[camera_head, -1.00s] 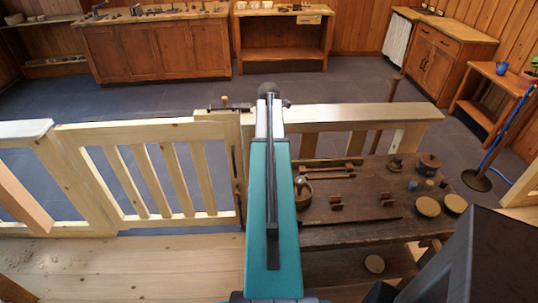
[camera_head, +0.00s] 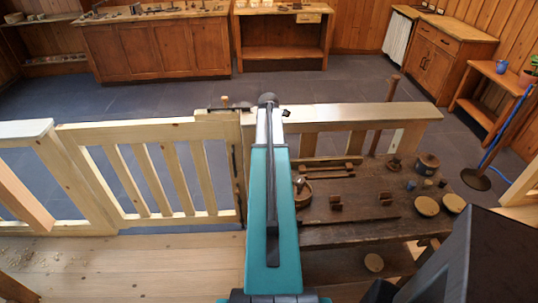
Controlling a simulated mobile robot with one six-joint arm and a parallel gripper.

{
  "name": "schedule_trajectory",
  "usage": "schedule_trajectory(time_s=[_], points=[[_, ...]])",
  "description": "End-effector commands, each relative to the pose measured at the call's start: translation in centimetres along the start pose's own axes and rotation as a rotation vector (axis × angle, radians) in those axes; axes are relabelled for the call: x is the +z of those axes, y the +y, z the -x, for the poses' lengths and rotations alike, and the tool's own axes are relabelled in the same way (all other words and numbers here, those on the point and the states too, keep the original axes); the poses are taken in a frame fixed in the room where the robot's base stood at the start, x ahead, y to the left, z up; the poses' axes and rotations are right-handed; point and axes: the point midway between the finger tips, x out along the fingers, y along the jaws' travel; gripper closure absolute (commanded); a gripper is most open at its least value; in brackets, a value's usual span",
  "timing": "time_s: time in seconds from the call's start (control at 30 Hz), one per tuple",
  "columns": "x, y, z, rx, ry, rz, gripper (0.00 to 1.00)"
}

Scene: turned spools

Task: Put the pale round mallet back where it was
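No mallet shows clearly enough to name. A wooden bowl (camera_head: 303,199) stands at the left end of the dark workbench (camera_head: 352,221). A small pale, rounded thing (camera_head: 299,183) shows in or at the bowl; it may be the mallet, but I cannot tell. My teal arm stretches forward past the bench's left end and covers part of the bowl's left side. My gripper does not show; I see only arm links and a dark joint at the far end, above the fence rail.
A pale wooden fence with a slatted gate (camera_head: 147,170) crosses the view. The bench holds small wooden blocks (camera_head: 335,201), long rods, round discs (camera_head: 426,206) and a brown pot (camera_head: 427,162). Cabinets (camera_head: 155,48) line the far wall.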

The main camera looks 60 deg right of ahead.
Motion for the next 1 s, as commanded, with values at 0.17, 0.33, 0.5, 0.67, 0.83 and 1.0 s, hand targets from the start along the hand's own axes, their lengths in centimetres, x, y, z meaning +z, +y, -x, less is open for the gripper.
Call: schedule_trajectory(time_s=[0.17, 0.33, 0.5, 0.67, 0.83, 1.0], points=[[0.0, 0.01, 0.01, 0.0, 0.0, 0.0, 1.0], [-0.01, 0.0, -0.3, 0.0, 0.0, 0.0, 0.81], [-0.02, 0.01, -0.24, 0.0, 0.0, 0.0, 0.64], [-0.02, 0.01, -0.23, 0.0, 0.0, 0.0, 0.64], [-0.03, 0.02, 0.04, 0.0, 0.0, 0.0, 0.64], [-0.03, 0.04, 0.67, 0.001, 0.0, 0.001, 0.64]])
